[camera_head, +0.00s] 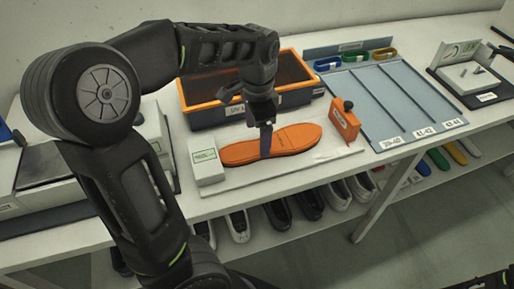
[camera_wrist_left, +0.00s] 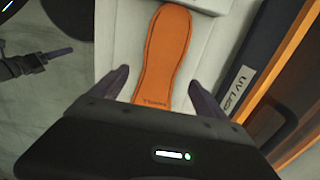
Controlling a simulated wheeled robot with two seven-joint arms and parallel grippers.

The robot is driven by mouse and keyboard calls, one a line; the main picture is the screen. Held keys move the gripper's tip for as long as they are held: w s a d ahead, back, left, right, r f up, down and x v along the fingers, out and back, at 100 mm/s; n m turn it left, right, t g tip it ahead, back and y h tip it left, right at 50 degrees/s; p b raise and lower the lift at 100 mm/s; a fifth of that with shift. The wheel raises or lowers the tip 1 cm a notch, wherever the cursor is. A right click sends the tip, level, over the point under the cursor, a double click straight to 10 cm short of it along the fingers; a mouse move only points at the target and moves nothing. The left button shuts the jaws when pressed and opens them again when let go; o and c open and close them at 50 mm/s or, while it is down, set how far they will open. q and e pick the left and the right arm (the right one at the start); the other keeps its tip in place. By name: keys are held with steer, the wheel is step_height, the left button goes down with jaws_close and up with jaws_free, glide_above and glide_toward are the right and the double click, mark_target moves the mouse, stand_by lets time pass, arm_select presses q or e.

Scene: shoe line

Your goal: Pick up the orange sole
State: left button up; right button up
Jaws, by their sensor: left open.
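The orange sole (camera_head: 293,139) lies flat on a pale board (camera_head: 240,178) on the table, between a white block and an orange clamp. My left gripper (camera_head: 266,150) is above the middle of the sole and hides part of it. In the left wrist view the sole (camera_wrist_left: 165,50) runs between the two open fingers (camera_wrist_left: 160,85), with a gap on each side. The fingers do not hold it.
An orange-rimmed bin (camera_head: 205,114) stands just behind the board. The white block (camera_head: 206,164) and orange clamp (camera_head: 344,122) flank the sole. A grey sorting tray (camera_head: 400,110) with coloured loops lies to the right. Shoes (camera_head: 311,204) stand on the shelf below.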

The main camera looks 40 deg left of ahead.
mark_target(257, 147)
arm_select(q)
steer(key=shift+s+f, duration=0.1)
steer(key=shift+f, duration=1.9)
steer(key=c, duration=1.7)
